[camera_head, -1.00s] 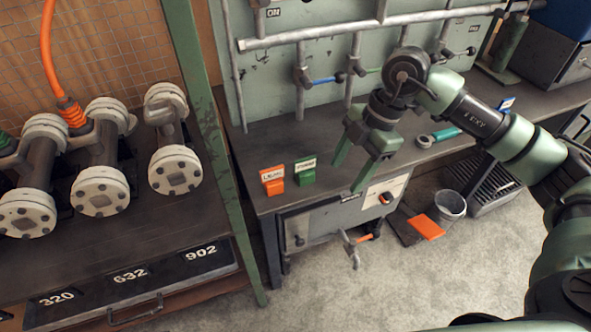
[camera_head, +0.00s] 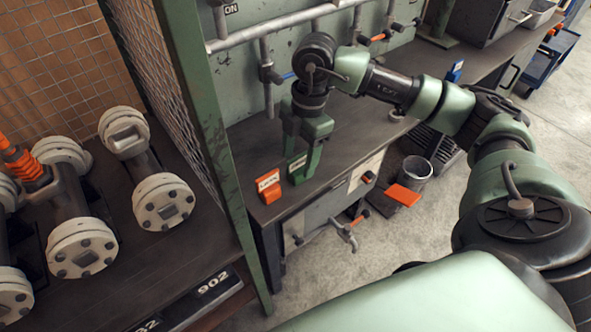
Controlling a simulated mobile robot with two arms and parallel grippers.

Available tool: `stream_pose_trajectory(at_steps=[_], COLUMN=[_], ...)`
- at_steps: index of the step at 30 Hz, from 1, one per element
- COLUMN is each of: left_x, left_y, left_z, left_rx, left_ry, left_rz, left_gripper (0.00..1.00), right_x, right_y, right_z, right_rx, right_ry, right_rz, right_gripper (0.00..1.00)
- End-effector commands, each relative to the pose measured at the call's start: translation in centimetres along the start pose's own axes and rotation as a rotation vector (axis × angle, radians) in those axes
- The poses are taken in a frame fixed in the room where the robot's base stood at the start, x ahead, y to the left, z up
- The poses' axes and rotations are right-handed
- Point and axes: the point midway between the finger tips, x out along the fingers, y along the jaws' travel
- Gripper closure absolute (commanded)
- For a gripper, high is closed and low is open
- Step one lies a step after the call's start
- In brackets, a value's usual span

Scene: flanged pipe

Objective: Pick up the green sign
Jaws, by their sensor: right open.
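The green sign (camera_head: 298,170) is a small green block with a white label. It stands near the front edge of the dark workbench, just right of the orange sign (camera_head: 268,187). My right gripper (camera_head: 302,160) is open and points down at the green sign, with one finger behind it and the other close to its right side. The fingers hide part of the sign, and I cannot tell whether they touch it. My left gripper is not in view.
A green post (camera_head: 209,130) stands left of the bench, beside a rack of flanged pipes (camera_head: 162,201). A valve (camera_head: 343,232) sticks out below the bench front. A bucket (camera_head: 416,169) stands on the floor. The bench top (camera_head: 350,150) right of the gripper is clear.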

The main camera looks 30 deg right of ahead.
Motion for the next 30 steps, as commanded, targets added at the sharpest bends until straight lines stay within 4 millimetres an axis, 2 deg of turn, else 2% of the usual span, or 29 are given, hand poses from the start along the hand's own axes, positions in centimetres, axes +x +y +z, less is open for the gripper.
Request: stream_pose_trajectory(at_steps=[1, 6, 15, 17, 21, 22, 30], left_x=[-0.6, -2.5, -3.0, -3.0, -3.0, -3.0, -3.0], left_y=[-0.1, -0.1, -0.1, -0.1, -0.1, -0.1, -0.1], left_z=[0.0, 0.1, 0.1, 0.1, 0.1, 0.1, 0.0], left_rx=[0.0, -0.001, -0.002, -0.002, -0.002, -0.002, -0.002], left_ry=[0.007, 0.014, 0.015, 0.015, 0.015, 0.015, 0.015], left_rz=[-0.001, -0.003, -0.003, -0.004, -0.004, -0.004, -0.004], left_gripper=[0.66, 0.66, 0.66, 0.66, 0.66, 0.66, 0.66], right_x=[1.2, 3.3, 3.7, 3.7, 3.7, 3.7, 3.6], right_y=[-0.2, -0.2, -0.1, -0.1, -0.1, -0.1, -0.1], right_z=[-0.1, -0.2, -0.2, -0.2, -0.2, -0.2, -0.2], right_rx=[-0.002, -0.001, -0.001, -0.001, -0.001, -0.001, -0.001], right_ry=[0.001, 0.001, 0.002, 0.002, 0.002, 0.002, 0.002], right_rz=[-0.004, -0.002, -0.001, -0.001, -0.001, -0.001, 0.0], right_gripper=[0.42, 0.42, 0.42, 0.56, 0.95, 1.0, 1.0])
